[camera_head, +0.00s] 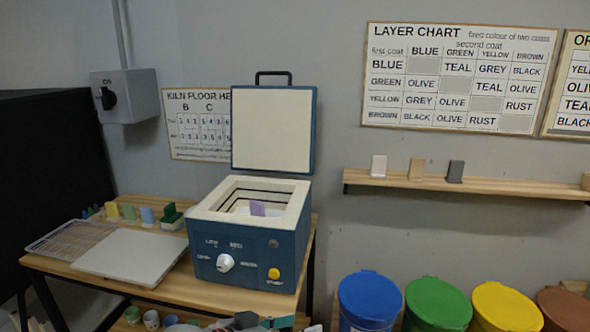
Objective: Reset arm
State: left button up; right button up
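A purple piece (257,208) stands inside the kiln's open chamber. The kiln's front has a white knob (225,263) and a yellow button (273,273).
A white board (130,257) and a wire rack (68,240) lie left of the kiln, with small coloured pieces (129,211) behind. Lidded buckets, including a blue one (369,298), stand right. A wall shelf (500,187) holds upright tiles. A switch box (124,95) hangs left.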

pick_arm(q)
jog(key=s+a+f+t+y, duration=0.1)
jog(key=s+a+f+y, duration=0.2)
jog(key=s+a+f, duration=0.6)
jog(key=s+a+f+n+t+y, duration=0.1)
jog(key=s+a+f+y, duration=0.3)
jog(key=s+a+f, duration=0.5)
notch_tip(320, 180, down, 7)
jog(key=a, duration=0.2)
jog(key=shift+s+a+n+t+y, duration=0.3)
jog(key=shift+s, duration=0.05)
